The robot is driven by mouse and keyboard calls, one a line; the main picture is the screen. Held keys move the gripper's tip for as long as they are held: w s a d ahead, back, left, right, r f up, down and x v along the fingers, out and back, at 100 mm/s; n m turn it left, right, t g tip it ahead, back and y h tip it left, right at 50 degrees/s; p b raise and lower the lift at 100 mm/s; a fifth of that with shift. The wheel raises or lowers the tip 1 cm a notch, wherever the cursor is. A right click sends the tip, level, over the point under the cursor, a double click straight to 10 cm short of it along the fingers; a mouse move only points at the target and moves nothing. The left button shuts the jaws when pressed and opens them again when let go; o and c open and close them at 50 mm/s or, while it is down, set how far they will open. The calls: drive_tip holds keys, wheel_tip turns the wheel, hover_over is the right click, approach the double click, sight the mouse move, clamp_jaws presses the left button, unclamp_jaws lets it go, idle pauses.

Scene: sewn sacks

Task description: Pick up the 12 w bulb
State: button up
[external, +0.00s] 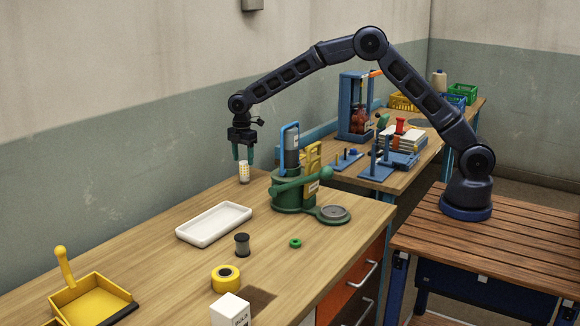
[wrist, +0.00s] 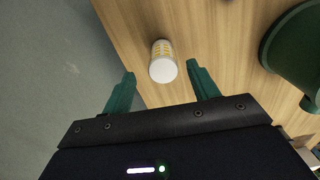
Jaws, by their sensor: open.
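The bulb (external: 244,172) is a small upright cylinder with a yellow patterned body and a white end, standing on the wooden table near the back wall. In the wrist view the bulb (wrist: 163,62) shows its round white end and lies just beyond the fingertips, roughly in line with the gap between them. My gripper (external: 243,156) is above the bulb, pointing down, with its green fingers apart. In the wrist view my gripper (wrist: 160,76) is open and nothing is between its fingers. No wattage marking is readable.
A green machine (external: 292,190) stands close to the right of the bulb, also in the wrist view (wrist: 300,50). A white tray (external: 214,222), dark spool (external: 242,245), yellow tape roll (external: 225,278), green ring (external: 295,243) and yellow dustpan (external: 90,298) lie nearer the camera. The wall is close behind.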

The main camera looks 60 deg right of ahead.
sight(244, 171)
drive_tip(key=shift+s+a+f, duration=0.1)
drive_tip(key=shift+f, duration=1.5)
drive_tip(key=shift+s+a+f, duration=0.1)
drive_tip(key=shift+f, duration=1.5)
drive_tip(key=shift+d, duration=0.1)
drive_tip(key=c, duration=1.1)
drive_tip(key=shift+r, duration=0.1)
